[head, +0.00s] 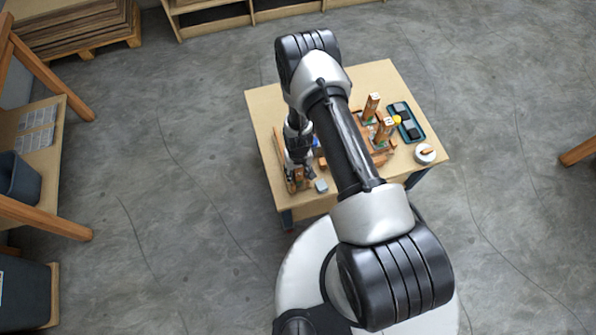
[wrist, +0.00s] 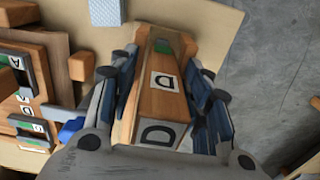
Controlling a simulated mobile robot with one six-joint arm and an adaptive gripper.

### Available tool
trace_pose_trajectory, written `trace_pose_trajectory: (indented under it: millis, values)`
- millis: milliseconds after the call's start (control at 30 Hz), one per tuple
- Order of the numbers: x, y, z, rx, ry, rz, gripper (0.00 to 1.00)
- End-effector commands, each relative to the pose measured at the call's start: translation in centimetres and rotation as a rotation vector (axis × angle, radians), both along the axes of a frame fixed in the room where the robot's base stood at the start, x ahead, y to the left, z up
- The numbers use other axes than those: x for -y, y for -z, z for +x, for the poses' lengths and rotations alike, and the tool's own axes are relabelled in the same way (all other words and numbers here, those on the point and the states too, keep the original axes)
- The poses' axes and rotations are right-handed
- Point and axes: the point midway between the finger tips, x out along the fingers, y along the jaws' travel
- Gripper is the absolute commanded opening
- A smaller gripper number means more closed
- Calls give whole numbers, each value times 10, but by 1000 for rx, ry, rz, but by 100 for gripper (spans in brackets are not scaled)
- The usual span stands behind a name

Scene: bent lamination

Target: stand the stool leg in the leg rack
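The stool leg (wrist: 164,95) is a square wooden bar with black letter D labels on two faces and a green patch towards its far end. In the wrist view it lies between the two fingers of my gripper (wrist: 162,75), which close along both its sides. In the head view my gripper (head: 299,165) is low over the front left of the table, and my arm hides much of the table. A wooden assembly with lettered plates (wrist: 32,100) shows at the left of the wrist view. I cannot tell for certain whether it is the leg rack.
Two upright wooden pieces (head: 384,130) stand on the table's right half. Beside them are a dark tray with grey pieces (head: 407,122) and a round white container (head: 425,153). A small grey block (head: 321,186) lies near my gripper. The table's (head: 262,105) far left is bare.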

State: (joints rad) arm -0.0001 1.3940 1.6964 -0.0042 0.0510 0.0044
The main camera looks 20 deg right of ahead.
Motion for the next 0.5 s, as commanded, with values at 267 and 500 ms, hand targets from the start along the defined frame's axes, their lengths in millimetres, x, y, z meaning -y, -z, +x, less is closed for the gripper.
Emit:
trace_pose_trajectory:
  millis: [267, 500]
  values:
    - [0, 0, 0, 0, 0, 0, 48]
    - [0, -21, 1, 2, 0, 0, 48]
